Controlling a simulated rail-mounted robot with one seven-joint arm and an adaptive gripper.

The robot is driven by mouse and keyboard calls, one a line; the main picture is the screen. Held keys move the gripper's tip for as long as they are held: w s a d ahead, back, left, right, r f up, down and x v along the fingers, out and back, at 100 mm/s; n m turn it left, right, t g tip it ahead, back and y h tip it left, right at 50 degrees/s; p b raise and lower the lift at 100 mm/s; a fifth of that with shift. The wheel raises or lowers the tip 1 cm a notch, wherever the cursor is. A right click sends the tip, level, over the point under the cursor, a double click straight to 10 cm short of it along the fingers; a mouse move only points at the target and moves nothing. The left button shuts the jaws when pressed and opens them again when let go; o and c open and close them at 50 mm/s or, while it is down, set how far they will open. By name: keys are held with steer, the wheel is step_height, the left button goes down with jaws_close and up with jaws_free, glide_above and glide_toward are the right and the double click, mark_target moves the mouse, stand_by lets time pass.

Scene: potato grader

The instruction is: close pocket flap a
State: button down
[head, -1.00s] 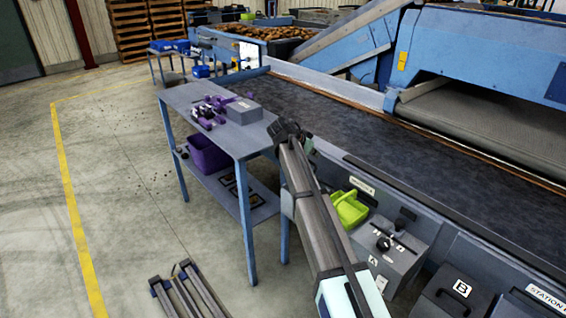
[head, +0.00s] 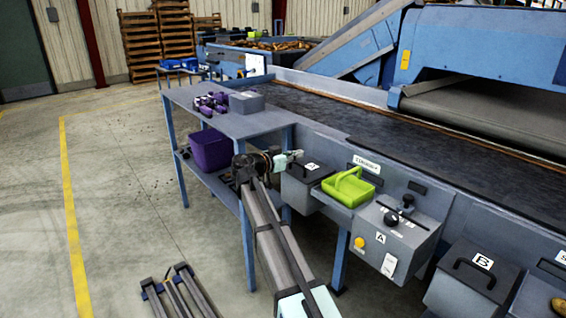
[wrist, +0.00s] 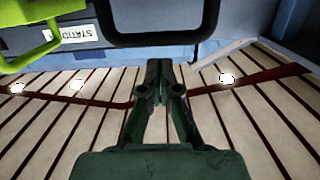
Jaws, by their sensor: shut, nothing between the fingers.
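Pocket A (head: 304,192) is a grey box on the side of the conveyor, and its flap (head: 322,174) carries an "A" label and a dark handle. I cannot tell how far the flap stands open. My gripper (head: 299,153) is just left of and above the flap, partly hidden by my own wrist. In the wrist view my gripper (wrist: 165,64) has its fingers together and empty. A dark handle loop (wrist: 150,40) spans the top of that view, just ahead of the fingertips; I cannot tell whether they touch it.
A lime-green basket (head: 352,192) sits right of pocket A; it also shows in the wrist view (wrist: 30,45). A control box (head: 400,238) with knobs is further right, then pocket B (head: 470,290). A blue table (head: 215,115) with a purple bin (head: 208,150) stands left.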

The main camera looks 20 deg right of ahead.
steer(key=shift+s+a+f+b, duration=0.15)
steer(key=shift+a+f+b, duration=0.05)
steer(key=shift+f+b, duration=0.4)
steer(key=shift+s+a+f+b, duration=0.1)
steer(key=shift+a+f+b, duration=0.1)
steer(key=shift+f+b, duration=0.35)
steer(key=shift+s+f, duration=0.1)
steer(key=shift+f, duration=0.05)
